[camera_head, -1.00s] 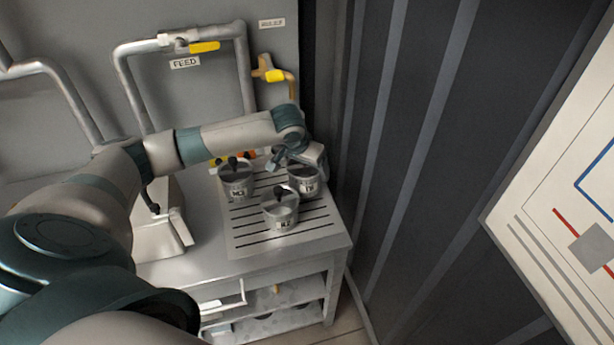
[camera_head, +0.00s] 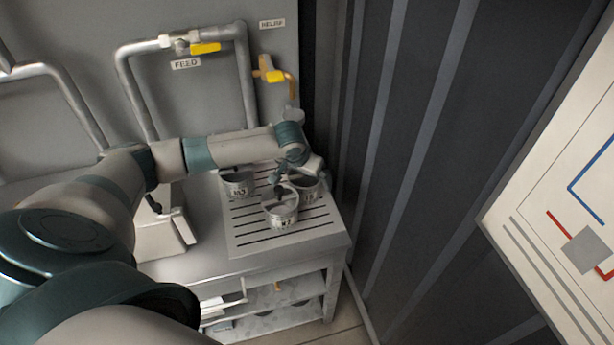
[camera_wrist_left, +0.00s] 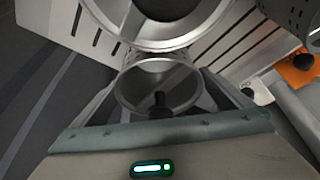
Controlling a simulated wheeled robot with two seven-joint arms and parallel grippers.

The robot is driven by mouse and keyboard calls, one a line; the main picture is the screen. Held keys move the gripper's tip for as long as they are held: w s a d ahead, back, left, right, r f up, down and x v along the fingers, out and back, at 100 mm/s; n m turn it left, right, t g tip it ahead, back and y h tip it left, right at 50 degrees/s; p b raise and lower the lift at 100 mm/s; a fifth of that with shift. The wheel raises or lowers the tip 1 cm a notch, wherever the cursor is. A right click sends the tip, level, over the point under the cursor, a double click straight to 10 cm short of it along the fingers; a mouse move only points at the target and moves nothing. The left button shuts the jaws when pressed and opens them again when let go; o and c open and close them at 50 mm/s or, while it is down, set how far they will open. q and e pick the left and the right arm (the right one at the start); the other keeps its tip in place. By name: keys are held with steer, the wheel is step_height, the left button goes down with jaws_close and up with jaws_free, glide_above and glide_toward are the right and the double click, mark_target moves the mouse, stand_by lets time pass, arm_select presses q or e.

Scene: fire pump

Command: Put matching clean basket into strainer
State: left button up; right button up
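Three grey metal baskets with small labels and dark knobs stand on a slotted tray (camera_head: 250,238): a left one (camera_head: 238,188), a front one (camera_head: 283,219) and a right rear one (camera_head: 309,187). The labels are too small to read surely. My left gripper (camera_head: 283,179) is low among them, above and behind the front basket. In the left wrist view a round metal basket (camera_wrist_left: 140,88) with a black knob lies between my finger links, and a larger metal rim (camera_wrist_left: 160,46) fills the top. The fingertips are hidden, so grip is unclear. My right gripper is out of view. No strainer is clearly identifiable.
A grey bench with a lower shelf (camera_head: 280,320) carries the tray. Pipes with yellow valve handles, one labelled FEED (camera_head: 186,63), run along the back panel. A dark ribbed wall (camera_head: 420,150) stands close on the right. The tray's front is clear.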

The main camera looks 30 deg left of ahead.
mark_target(299, 182)
arm_select(q)
steer(key=shift+r, duration=0.1)
steer(key=b+v, duration=0.2)
steer(key=v, duration=1)
steer(key=shift+r, duration=0.1)
